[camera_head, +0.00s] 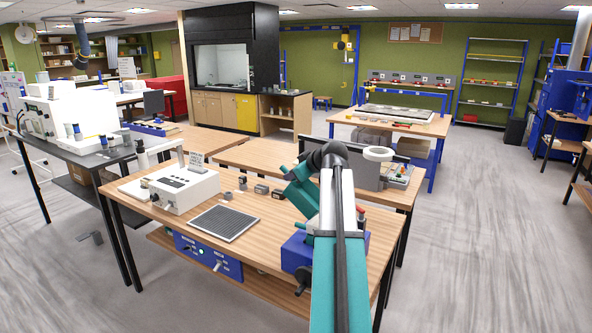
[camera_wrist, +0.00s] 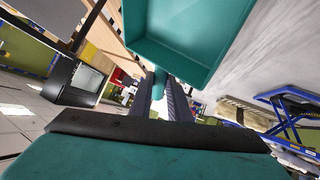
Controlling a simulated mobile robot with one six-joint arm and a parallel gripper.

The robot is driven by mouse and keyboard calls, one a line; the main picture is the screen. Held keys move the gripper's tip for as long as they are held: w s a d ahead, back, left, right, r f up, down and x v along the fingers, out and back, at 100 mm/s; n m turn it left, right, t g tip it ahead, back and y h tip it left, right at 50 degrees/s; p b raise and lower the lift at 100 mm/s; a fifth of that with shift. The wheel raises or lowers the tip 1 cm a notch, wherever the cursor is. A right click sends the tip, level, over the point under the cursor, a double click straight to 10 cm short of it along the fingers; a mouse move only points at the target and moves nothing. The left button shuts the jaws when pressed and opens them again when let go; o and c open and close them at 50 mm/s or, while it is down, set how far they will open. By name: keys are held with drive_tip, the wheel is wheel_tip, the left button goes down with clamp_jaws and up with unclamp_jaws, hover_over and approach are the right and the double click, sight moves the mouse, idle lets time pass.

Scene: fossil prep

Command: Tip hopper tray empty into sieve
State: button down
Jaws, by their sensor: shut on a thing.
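In the wrist view the teal hopper tray (camera_wrist: 190,62) fills the top centre, with its shallow inside facing the camera. I see nothing lying in the part that shows. My gripper (camera_wrist: 158,90) is shut on the tray's short teal handle (camera_wrist: 159,78). The wrist picture is strongly slanted, and I cannot tell the tray's true tilt. In the head view my teal arm reaches over the workbench, and I cannot make out the tray or jaws clearly. I cannot pick out the sieve for sure; a white ring-shaped thing (camera_head: 378,153) stands at the bench's right end.
On the wooden workbench (camera_head: 262,215) are a white instrument (camera_head: 183,187), a dark ribbed mat (camera_head: 225,222) and several small grey blocks. A blue device (camera_head: 297,250) sits by my arm. Another table (camera_head: 415,125) stands behind. The grey floor to the right is clear.

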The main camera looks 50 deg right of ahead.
drive_tip(key=w+a+f+n+g+h+p, duration=0.2)
drive_tip(key=w+f+g+h, duration=0.1)
drive_tip(key=f+g, duration=0.2)
drive_tip(key=shift+n, duration=0.3)
idle(0.4)
drive_tip(key=shift+a, duration=0.1)
idle(0.4)
